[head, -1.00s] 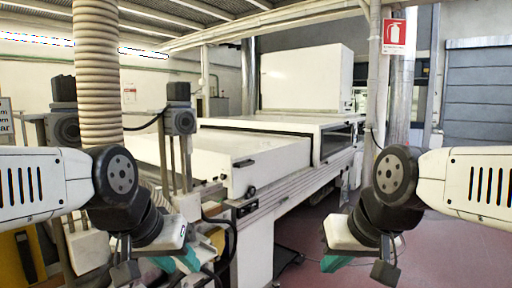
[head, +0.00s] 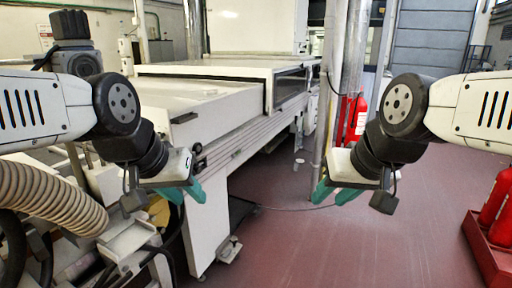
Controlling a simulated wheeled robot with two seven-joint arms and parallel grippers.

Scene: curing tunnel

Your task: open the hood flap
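The white hood (head: 205,108) is a long flat cover on the curing machine, left of centre. A small dark handle (head: 184,117) sits at its near end, and the hood appears lowered. I cannot tell exactly which panel is the flap. My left gripper (head: 187,193) has teal fingers that look apart and empty; in the picture it is in front of the machine's near end, below the handle. My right gripper (head: 335,192) also has teal fingers apart and empty, over the floor to the right of the machine. Neither visibly touches the hood.
A ribbed hose (head: 50,192) and cables lie at the lower left. A metal pole (head: 345,95) stands right of the machine. Red extinguishers (head: 354,118) stand behind my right arm, and more stand in a red tray (head: 485,250) at the right edge. The red floor in the middle is clear.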

